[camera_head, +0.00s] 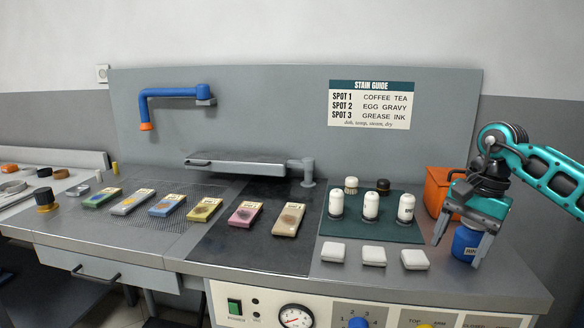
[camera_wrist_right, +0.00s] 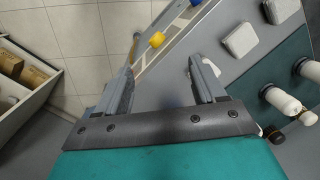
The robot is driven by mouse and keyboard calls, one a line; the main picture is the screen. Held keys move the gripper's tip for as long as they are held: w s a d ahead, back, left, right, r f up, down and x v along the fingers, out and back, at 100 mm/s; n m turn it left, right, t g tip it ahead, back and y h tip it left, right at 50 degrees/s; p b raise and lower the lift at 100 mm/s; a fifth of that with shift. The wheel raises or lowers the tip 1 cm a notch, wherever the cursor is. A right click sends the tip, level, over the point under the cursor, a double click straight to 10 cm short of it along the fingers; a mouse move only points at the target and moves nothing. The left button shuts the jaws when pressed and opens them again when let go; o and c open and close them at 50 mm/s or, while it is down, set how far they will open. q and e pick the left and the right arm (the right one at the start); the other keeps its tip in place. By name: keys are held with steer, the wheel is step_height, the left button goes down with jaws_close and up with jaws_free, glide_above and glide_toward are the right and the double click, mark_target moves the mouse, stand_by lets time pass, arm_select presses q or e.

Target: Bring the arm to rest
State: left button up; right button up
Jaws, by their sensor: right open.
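My right arm (camera_head: 545,172) is teal and comes in from the right edge of the head view. My right gripper (camera_head: 458,246) points down at the right end of the bench, with its fingers apart and nothing seen between them. In the head view it is in front of an orange container and close to a blue jar (camera_head: 466,243), which it partly covers. In the right wrist view the open fingers (camera_wrist_right: 160,88) reach out over the bench's front edge, with floor tiles beyond. My left gripper is not in view.
White bottles (camera_head: 371,207) stand on a dark green mat (camera_head: 340,229), with white pads (camera_head: 374,256) in front. An orange container (camera_head: 437,185) stands behind my gripper. Several coloured packets (camera_head: 245,214) lie along the bench to the left. A grey press arm (camera_head: 235,162) projects from the back panel.

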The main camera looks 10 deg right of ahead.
steer(key=s+a+f+m+t+y, duration=0.1)
steer(key=a+f+m+t+y, duration=0.1)
steer(key=a+m+y, duration=0.6)
steer(key=s+a+f+m+t+y, duration=0.1)
steer(key=s+a+f+m+y, duration=0.2)
steer(key=a, duration=0.9)
steer(key=a+f+m+t+y, duration=0.2)
steer(key=a+m+y, duration=0.4)
steer(key=a, duration=0.4)
steer(key=s+d+f+m+t+h, duration=0.1)
steer(key=d+f+m+t+h, duration=0.4)
steer(key=m, duration=1)
steer(key=s+d+f+m+t+h, duration=0.2)
steer(key=f+m+t+h, duration=0.45)
steer(key=m, duration=0.85)
steer(key=s+d+f+m+g+h, duration=0.2)
steer(key=s+f+m+g, duration=0.1)
steer(key=s+f+m, duration=0.2)
steer(key=s+d+f+m+g+h, duration=0.2)
steer(key=s+f+m+g+h, duration=0.1)
steer(key=s+f+m, duration=0.3)
steer(key=shift+s+d+f+m, duration=0.3)
steer(key=shift+d+f+m, duration=0.15)
steer(key=shift+f, duration=0.3)
